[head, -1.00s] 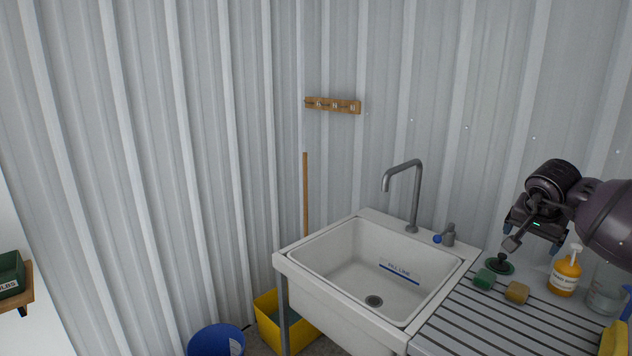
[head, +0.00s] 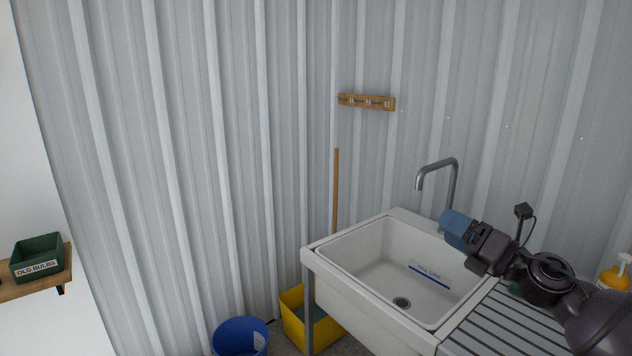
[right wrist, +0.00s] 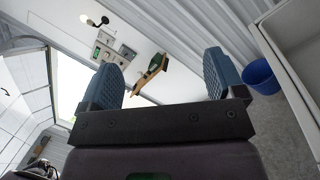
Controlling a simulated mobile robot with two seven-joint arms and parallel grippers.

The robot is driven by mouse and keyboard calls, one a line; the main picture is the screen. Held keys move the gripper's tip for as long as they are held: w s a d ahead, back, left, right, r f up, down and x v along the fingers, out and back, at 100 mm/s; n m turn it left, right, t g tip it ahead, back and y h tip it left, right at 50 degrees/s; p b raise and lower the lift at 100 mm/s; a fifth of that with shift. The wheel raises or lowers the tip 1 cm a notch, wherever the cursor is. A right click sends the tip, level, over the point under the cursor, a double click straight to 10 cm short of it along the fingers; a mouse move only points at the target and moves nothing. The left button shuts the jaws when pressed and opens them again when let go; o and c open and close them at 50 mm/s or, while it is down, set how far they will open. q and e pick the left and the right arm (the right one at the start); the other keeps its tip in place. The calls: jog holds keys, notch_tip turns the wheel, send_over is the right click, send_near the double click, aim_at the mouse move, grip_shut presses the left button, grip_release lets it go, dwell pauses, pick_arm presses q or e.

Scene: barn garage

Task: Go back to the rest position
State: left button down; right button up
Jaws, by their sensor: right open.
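My right gripper (head: 455,228) comes in from the right in the head view, over the right part of the sink (head: 322,258), with its blue fingers pointing left. In the right wrist view the two blue fingers of the right gripper (right wrist: 160,75) stand wide apart with nothing between them. The gripper hides the tap's base and part of the sink's back right corner. My left gripper is in neither view.
A ribbed drainboard (head: 487,325) and an orange bottle (head: 613,277) lie at the right. A blue bucket (head: 240,337) and a yellow bin (head: 310,325) stand on the floor. A shelf at the left holds a green box (head: 37,256). A hook rail (head: 366,102) hangs on the wall.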

jog(key=s+d+f+m+t+h+b, duration=0.1)
jog(key=s+f+m+h, duration=0.25)
jog(key=f+m, duration=0.55)
jog(key=s+f+m+h+b, duration=0.1)
jog(key=s+f+m+h, duration=0.25)
jog(key=f+m, duration=0.55)
jog(key=s+d+f+m+t+h+b, duration=0.1)
jog(key=s+f+m+h+b, duration=0.2)
jog(key=f+m, duration=0.6)
pick_arm(q)
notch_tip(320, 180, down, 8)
jog(key=b, duration=0.2)
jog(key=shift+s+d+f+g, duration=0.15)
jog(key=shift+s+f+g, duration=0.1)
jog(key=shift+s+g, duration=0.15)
pick_arm(e)
jog(key=s+f+m+g+h, duration=0.3)
jog(key=s+f+m+g, duration=0.2)
jog(key=s+f, duration=1.5)
jog(key=s+m, duration=0.1)
jog(key=m, duration=0.1)
jog(key=shift+a+m+g+h, duration=0.25)
jog(key=shift+m+g+h, duration=0.05)
